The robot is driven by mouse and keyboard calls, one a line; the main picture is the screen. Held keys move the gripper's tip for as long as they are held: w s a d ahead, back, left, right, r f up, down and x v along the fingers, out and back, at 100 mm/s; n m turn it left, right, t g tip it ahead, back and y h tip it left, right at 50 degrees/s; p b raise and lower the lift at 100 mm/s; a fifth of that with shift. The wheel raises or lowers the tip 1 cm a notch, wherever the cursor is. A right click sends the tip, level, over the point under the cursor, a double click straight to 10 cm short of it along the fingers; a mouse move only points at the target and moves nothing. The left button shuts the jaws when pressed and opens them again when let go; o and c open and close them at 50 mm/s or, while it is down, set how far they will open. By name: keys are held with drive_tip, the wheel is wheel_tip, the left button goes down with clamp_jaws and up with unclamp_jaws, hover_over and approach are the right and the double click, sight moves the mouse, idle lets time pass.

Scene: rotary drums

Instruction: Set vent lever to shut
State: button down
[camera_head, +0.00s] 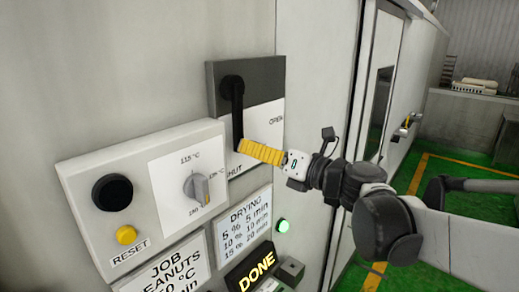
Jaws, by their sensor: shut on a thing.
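The vent lever (237,115) is a black arm on a dark-and-white plate (262,75). Its pivot is at the top and the arm hangs nearly straight down. A yellow ribbed grip (262,151) sticks out from its lower end. The plate reads OPEN at the right and, below the lever, a partly covered word ending in HUT. The lever points down toward that lower word. My gripper (285,159) is at the outer end of the yellow grip, shut on it. The fingers are small here and partly hidden.
Left of the lever is a control box (140,155) with a black knob, a grey temperature dial (196,187) and a yellow RESET button (126,235). Below are label plates, a lit green lamp (282,225) and a DONE sign (252,272). Green floor lies open at the right.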

drive_tip(key=c, duration=1)
unclamp_jaws()
drive_tip(key=shift+s+a, duration=0.1)
drive_tip(key=shift+a, duration=0.1)
drive_tip(key=shift+c, duration=0.2)
drive_tip(key=shift+s+d, duration=0.2)
drive_tip(key=shift+d, duration=0.35)
drive_tip(key=v, duration=1.1)
drive_tip(key=shift+s+a, duration=0.15)
